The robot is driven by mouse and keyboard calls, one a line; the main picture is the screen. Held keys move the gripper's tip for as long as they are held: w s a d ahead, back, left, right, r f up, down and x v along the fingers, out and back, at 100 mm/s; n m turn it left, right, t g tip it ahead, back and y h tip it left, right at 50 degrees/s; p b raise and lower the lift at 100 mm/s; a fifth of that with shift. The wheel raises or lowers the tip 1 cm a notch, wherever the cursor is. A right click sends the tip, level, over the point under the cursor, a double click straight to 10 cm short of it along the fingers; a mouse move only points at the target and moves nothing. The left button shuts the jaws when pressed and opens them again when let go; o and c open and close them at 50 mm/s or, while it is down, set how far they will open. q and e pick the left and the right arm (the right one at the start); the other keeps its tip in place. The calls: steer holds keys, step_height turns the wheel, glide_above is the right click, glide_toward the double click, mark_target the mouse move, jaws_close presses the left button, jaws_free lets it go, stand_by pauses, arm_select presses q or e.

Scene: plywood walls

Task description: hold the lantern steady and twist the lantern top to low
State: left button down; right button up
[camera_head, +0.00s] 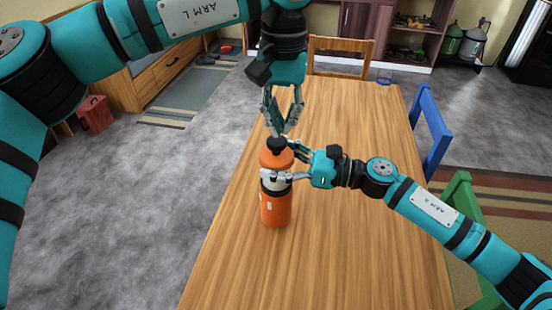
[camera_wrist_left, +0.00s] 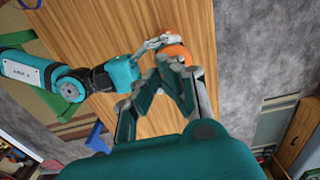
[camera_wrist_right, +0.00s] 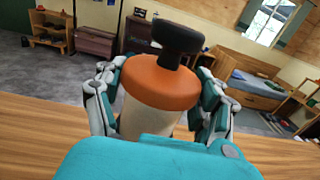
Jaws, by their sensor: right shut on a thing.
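The lantern (camera_head: 276,205) is an orange upright cylinder with a pale band, an orange upper part and a black knob on top. It stands on the wooden table. In the right wrist view its orange cap (camera_wrist_right: 160,82) and black knob (camera_wrist_right: 177,40) show close up. My right gripper (camera_head: 284,165) is shut on the lantern's upper body from the right, one finger on each side.
Open grey floor lies to the left.

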arm_select(q)
steer(key=n, duration=0.6)
glide_above(287, 161)
steer(key=s+a, duration=0.2)
steer(key=a, duration=0.1)
steer(key=shift+w+d+f, duration=0.15)
steer(key=shift+f, duration=1.4)
steer(key=shift+w+d+f, duration=0.1)
steer(key=shift+f, duration=1.4)
steer(key=shift+w, duration=0.45)
steer(key=shift+d, duration=0.2)
steer(key=shift+w+d, duration=0.2)
steer(key=shift+d, duration=0.3)
steer(key=shift+w+d, duration=0.2)
steer(key=shift+d, duration=0.3)
steer(key=shift+s+d, duration=0.1)
